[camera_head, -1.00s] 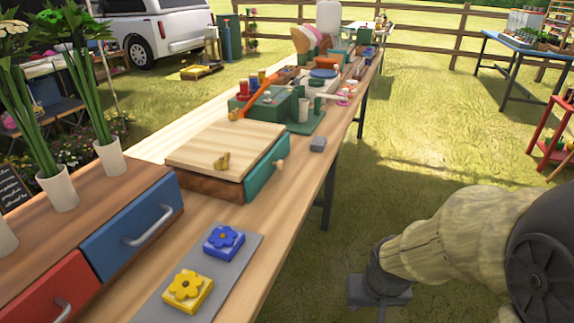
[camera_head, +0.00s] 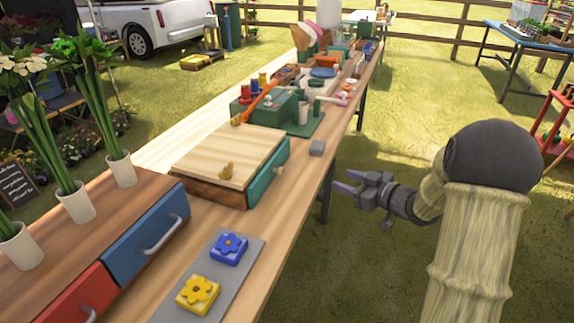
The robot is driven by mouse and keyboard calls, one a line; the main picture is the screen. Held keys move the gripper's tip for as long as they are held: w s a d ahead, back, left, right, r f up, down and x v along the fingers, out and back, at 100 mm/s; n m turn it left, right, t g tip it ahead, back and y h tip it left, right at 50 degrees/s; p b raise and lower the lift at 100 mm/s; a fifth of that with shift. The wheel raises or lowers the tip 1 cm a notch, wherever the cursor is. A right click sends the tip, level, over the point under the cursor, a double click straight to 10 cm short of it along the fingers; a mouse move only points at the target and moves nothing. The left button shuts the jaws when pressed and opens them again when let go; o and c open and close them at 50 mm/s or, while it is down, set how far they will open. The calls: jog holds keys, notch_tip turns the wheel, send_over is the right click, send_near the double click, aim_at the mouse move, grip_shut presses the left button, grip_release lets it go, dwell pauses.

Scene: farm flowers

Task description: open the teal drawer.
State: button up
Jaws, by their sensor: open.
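The teal drawer (camera_head: 262,181) is the front of a low wooden box with a pale lid (camera_head: 228,152) on the long table. The drawer looks shut. Its small light knob (camera_head: 280,170) sticks out on the right side. My gripper (camera_head: 352,186) is open and empty, out past the table's right edge. It is to the right of the knob and apart from it, with its fingers pointing left toward the table.
A small grey block (camera_head: 317,148) lies near the table edge behind the drawer. In front, a grey mat (camera_head: 252,250) bears a blue flower tile (camera_head: 229,249) and a yellow one (camera_head: 198,294). A cabinet with a blue drawer (camera_head: 140,238) and red drawer (camera_head: 62,299) stands left.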

aim_at(283, 171)
jog(key=s+n+g+y, duration=0.1)
jog(key=y, duration=0.1)
jog(key=s+r+n+g+y+p, duration=0.1)
jog(key=s+g+y, duration=0.1)
jog(key=s+n+g+y, duration=0.1)
jog(key=g+y, duration=0.1)
jog(key=shift+s+r+n, duration=0.4)
jog(key=b+x, duration=0.2)
jog(key=x, duration=1.5)
jog(key=shift+a, duration=0.2)
grip_shut()
